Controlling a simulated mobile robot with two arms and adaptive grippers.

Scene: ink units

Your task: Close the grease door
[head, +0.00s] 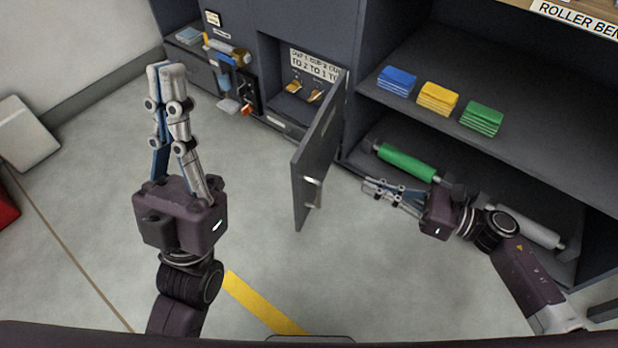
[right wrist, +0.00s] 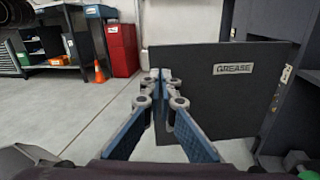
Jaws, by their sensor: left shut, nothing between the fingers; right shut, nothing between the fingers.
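The grease door (head: 318,168) is a dark grey panel that stands swung open from the cabinet in the head view. Its outer face with the GREASE label (right wrist: 234,69) shows in the right wrist view. The open compartment (head: 300,85) behind it holds brass fittings below a printed sign. My right gripper (head: 368,187) is shut and empty, to the right of the door; in the right wrist view its fingertips (right wrist: 161,75) appear in front of the door's left edge. Whether they touch it I cannot tell. My left gripper (head: 166,70) is shut and empty, raised left of the door.
Blue, yellow and green stacks (head: 438,98) lie on the shelf at right. Green and grey rollers (head: 407,162) lie below it. A small ledge (head: 190,62) with bottles is at left. A red cabinet (right wrist: 122,50) and orange cone (right wrist: 99,71) stand far off. Open floor surrounds my left arm.

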